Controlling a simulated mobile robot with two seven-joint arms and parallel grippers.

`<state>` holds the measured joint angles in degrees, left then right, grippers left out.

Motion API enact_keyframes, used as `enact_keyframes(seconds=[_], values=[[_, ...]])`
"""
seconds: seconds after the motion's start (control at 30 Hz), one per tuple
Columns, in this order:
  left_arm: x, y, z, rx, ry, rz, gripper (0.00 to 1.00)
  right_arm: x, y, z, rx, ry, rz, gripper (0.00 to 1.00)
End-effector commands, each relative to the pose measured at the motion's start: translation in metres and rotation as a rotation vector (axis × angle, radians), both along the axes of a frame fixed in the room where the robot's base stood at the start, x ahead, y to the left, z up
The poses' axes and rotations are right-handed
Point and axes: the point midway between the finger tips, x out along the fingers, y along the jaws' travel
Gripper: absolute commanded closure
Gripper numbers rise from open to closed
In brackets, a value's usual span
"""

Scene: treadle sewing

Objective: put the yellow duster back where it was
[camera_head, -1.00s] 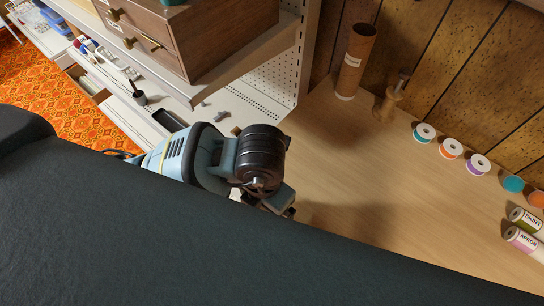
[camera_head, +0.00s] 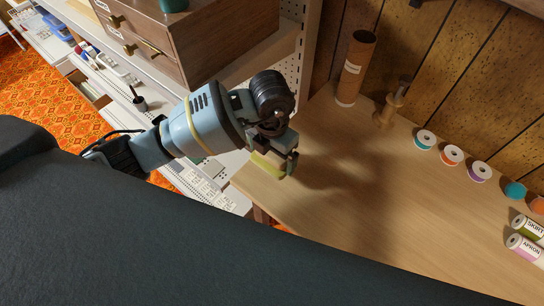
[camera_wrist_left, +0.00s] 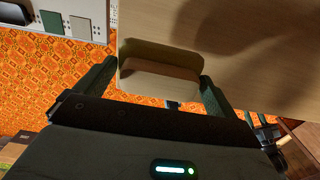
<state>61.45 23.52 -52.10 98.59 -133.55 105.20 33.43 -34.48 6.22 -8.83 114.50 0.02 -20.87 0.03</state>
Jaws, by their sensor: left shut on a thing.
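The yellow duster (camera_head: 266,166) shows as a small yellow-green block under my left gripper (camera_head: 282,158) in the head view. In the left wrist view the duster (camera_wrist_left: 160,72) looks tan and shaded, with rounded corners, and sits between the two dark fingers of the left gripper (camera_wrist_left: 158,85). The left gripper is shut on it. It is over the near left corner of the light wood table (camera_head: 390,215); I cannot tell whether it touches the top. My right gripper is not in view.
A cardboard tube (camera_head: 355,68) and a wooden stand (camera_head: 391,103) are at the table's back. Several thread spools (camera_head: 451,155) and labelled rolls (camera_head: 525,246) line the right. Shelves with a drawer box (camera_head: 190,40) stand left. The table's middle is clear.

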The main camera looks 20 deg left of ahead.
Motion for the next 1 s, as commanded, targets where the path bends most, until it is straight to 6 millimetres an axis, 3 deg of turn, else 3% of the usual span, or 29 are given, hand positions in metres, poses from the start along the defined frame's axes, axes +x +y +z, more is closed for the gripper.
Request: enact_keyframes(seconds=[0.1, 0.33, 0.77, 0.8, 1.0], values=[[0.009, 0.002, -0.001, 0.000, -0.001, 0.003, 0.27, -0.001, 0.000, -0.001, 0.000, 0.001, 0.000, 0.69], [0.007, 0.002, -0.033, 0.001, 0.002, 0.001, 0.27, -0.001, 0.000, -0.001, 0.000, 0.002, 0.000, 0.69], [0.007, 0.002, -0.039, 0.000, -0.001, 0.000, 0.27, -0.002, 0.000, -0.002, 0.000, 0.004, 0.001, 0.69], [0.007, 0.002, -0.039, 0.000, -0.001, 0.000, 0.01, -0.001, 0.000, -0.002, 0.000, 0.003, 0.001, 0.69], [0.007, 0.002, -0.039, 0.000, -0.001, 0.001, 0.00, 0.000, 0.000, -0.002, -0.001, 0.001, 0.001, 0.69]])
